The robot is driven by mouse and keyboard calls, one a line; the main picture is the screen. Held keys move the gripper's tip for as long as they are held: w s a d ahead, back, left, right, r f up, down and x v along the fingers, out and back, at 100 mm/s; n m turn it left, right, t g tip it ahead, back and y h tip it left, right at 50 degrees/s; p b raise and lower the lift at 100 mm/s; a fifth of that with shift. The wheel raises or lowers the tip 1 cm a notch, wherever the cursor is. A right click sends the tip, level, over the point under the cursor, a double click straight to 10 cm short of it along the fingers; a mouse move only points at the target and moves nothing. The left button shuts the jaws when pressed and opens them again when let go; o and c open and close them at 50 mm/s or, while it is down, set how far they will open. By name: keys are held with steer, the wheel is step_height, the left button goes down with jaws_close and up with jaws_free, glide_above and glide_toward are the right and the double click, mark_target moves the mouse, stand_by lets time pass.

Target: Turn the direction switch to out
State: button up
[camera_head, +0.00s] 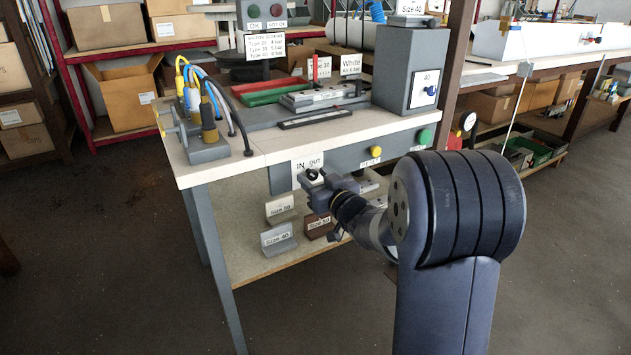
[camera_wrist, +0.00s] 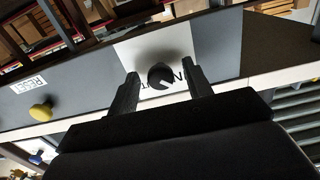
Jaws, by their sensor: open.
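The direction switch is a black round knob (camera_wrist: 161,76) with a white mark, on a white plate (camera_wrist: 140,47) on the grey front panel. The wrist view sees it upside down; the mark slants to the lower right, towards the partly hidden IN lettering. In the head view the plate (camera_head: 299,178) reads IN on the left and OUT on the right, with the knob (camera_head: 312,174) below. My gripper (camera_wrist: 160,82) is open, one finger on each side of the knob in the picture. I cannot tell whether either finger touches it. In the head view my gripper (camera_head: 316,180) is at the switch.
A yellow reset button (camera_head: 376,152) and a green button (camera_head: 424,136) sit further right on the panel. The yellow button also shows in the wrist view (camera_wrist: 41,112). Size signs (camera_head: 278,238) stand on the shelf below. The worktop (camera_head: 235,167) is above the panel.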

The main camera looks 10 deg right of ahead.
steer(key=shift+c, duration=0.6)
steer(key=c, duration=0.9)
steer(key=shift+o, duration=0.2)
steer(key=shift+r+m+p, duration=0.1)
steer(key=shift+m+p, duration=0.2)
steer(key=shift+p, duration=0.2)
steer(key=m+p, duration=0.3)
steer(key=shift+r, duration=0.1)
steer(key=m+p, duration=0.4)
steer(key=m, duration=0.1)
steer(key=shift+a, duration=0.1)
steer(key=m+p, duration=0.2)
steer(key=m, duration=0.2)
steer(key=shift+m+p, duration=0.35)
steer(key=shift+m, duration=0.05)
steer(key=shift+m+p, duration=1)
steer(key=shift+m, duration=1.3)
